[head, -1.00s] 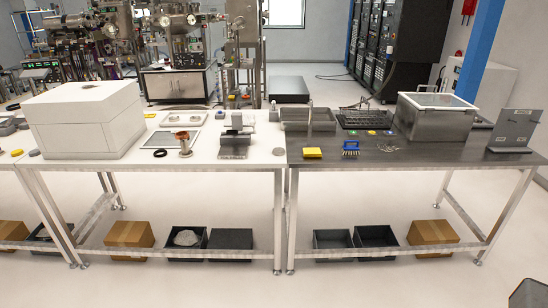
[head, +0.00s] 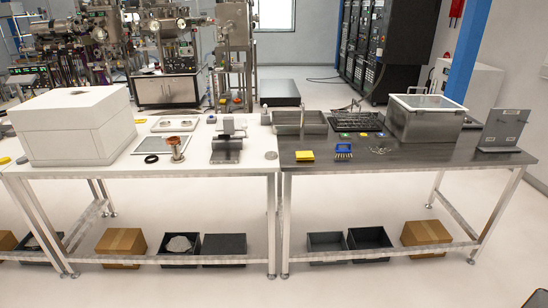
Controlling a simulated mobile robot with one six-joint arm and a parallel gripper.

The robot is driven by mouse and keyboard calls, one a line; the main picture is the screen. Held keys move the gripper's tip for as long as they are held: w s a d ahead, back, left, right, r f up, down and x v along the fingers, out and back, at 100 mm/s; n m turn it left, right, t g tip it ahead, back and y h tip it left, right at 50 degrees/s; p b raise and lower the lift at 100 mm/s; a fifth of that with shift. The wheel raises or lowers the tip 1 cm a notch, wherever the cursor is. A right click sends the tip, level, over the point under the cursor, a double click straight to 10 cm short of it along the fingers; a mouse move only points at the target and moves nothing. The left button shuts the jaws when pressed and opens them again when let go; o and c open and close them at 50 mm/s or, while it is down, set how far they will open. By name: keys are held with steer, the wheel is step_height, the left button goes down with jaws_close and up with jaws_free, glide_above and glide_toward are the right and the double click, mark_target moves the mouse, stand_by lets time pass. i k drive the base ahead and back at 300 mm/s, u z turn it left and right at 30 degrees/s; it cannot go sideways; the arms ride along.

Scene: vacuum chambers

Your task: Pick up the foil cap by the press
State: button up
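A small grey metal press-like device (head: 228,142) stands on the white table, left of the joint between the two tables. A small flat round grey disc (head: 271,155) lies to its right, near the table's right edge. It may be the foil cap, but it is too small to tell. A copper-coloured flanged piece (head: 176,148) stands upright left of the press, with a black ring (head: 151,159) beside it.
A large white box (head: 72,128) fills the white table's left end. The dark table (head: 400,158) holds a tray (head: 300,122), a yellow block (head: 304,155), a blue rack (head: 343,151) and a lidded metal box (head: 425,118). Bins and cartons sit on the lower shelves. Floor in front is clear.

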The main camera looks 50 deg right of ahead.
mark_target(272, 155)
steer(key=i, duration=0.9)
steer(key=u, duration=0.05)
